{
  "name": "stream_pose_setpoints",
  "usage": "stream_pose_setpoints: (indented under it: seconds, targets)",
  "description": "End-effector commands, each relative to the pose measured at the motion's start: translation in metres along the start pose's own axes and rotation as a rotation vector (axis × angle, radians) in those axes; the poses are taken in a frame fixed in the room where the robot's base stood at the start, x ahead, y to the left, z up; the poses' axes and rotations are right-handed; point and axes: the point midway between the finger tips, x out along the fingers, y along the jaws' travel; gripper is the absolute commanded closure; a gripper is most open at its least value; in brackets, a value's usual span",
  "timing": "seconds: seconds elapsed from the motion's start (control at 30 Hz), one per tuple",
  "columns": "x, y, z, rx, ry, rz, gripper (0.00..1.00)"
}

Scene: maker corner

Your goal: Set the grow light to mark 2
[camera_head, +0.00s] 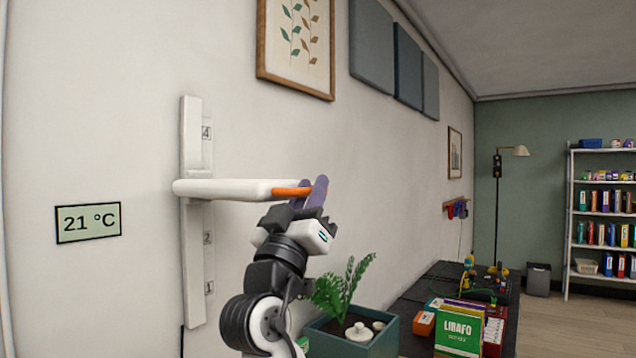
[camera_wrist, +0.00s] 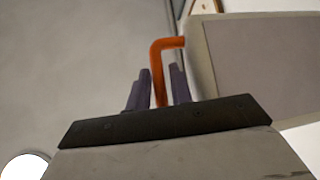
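The grow light (camera_head: 225,189) is a long white bar on a white vertical wall rail (camera_head: 194,270). Marks 1, 2 (camera_head: 208,238) and 4 show beside the rail. The bar sits between marks 2 and 4, and no 3 is visible. An orange handle (camera_head: 290,191) is at the bar's right end; it also shows as a bent rod in the wrist view (camera_wrist: 157,75). My gripper (camera_head: 313,192) is at this handle. In the wrist view the handle lies between my two purple fingers, close to the left one, with a narrow gap to the right one.
A planter (camera_head: 385,345) with a green plant stands below and right of my gripper. A dark table (camera_head: 425,295) with boxes lies further right. A temperature display (camera_head: 88,222) hangs left of the rail. The wall around the bar is clear.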

Motion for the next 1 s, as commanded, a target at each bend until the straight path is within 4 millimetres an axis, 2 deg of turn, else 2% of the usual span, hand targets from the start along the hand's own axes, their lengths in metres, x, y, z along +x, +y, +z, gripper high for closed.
stream_pose_setpoints:
  seconds: [0.37,0.53,0.83,1.0]
  targets:
    - [0.001,0.000,-0.002,0.000,0.000,0.000,0.78]
    - [0.001,0.000,-0.002,0.000,0.000,0.000,1.00]
    - [0.001,0.000,-0.001,0.000,-0.001,0.000,1.00]
    - [0.001,-0.009,0.012,-0.002,-0.004,0.001,1.00]
